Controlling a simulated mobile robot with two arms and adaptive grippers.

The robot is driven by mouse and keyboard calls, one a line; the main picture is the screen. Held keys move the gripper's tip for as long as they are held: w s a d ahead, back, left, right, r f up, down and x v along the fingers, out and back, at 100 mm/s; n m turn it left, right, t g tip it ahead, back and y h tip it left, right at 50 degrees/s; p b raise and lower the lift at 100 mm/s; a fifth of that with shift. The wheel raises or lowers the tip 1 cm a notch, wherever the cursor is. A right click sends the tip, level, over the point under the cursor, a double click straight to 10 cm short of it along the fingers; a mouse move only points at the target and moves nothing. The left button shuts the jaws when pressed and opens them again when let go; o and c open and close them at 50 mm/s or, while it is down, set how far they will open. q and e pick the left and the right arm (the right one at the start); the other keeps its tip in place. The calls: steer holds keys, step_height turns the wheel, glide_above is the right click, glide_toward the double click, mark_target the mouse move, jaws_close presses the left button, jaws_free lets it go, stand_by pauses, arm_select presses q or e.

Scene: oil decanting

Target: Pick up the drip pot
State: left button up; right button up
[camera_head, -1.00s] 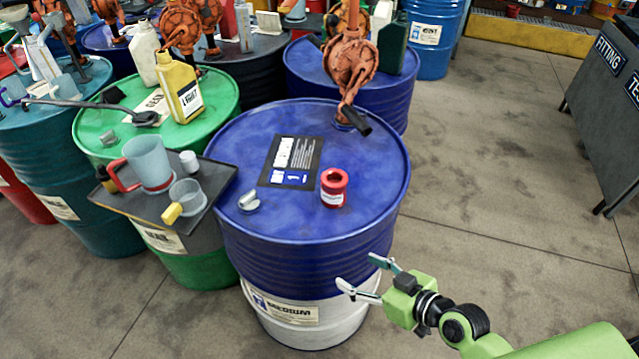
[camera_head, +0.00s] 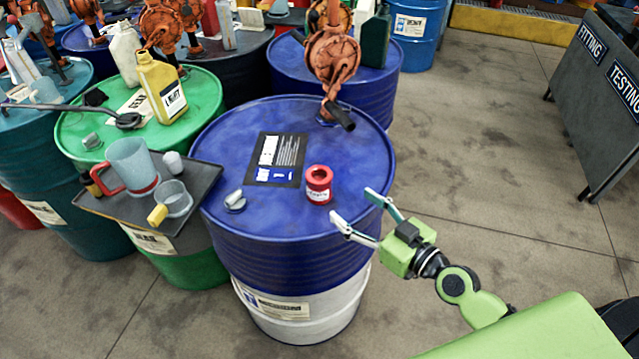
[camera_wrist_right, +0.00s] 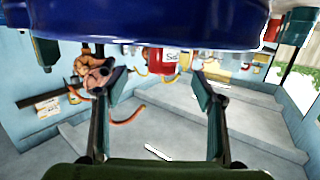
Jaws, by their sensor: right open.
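The drip pot, which I take to be the small red pot (camera_head: 319,186) with a white label, stands upright on top of the blue drum (camera_head: 225,165), near its right front edge. My right gripper (camera_head: 351,203) is open and empty just to the right of the pot, its fingers pointing left towards it. They look apart from it. In the right wrist view, which looks upside down, the red pot (camera_wrist_right: 165,61) shows between and beyond the two open fingers (camera_wrist_right: 158,74). My left gripper is not in view.
An orange hand pump (camera_head: 333,55) stands at the drum's back. A grey metal piece (camera_head: 235,201) lies left of the pot. A dark tray (camera_head: 200,213) with a red-handled jug (camera_head: 131,165) and a yellow-handled cup (camera_head: 172,197) is further left.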

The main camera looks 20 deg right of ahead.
mark_target(330, 190)
steer(key=p+x, duration=0.1)
steer(key=x, duration=0.5)
steer(key=shift+w+a+p, duration=0.15)
steer(key=shift+p, duration=0.15)
steer(key=shift+a+f+p+x, duration=0.1)
steer(key=shift+f+p+x, duration=0.1)
steer(key=shift+x, duration=0.8)
steer(key=shift+a+f+p+x, duration=0.1)
steer(key=shift+f+x, duration=0.1)
steer(key=shift+x, duration=0.85)
steer(key=shift+a+f+p+x, duration=0.1)
steer(key=shift+f+p+x, duration=0.1)
steer(key=shift+x, duration=0.8)
steer(key=shift+s, duration=0.25)
steer(key=shift+d+r, duration=0.1)
steer(key=c, duration=1.5)
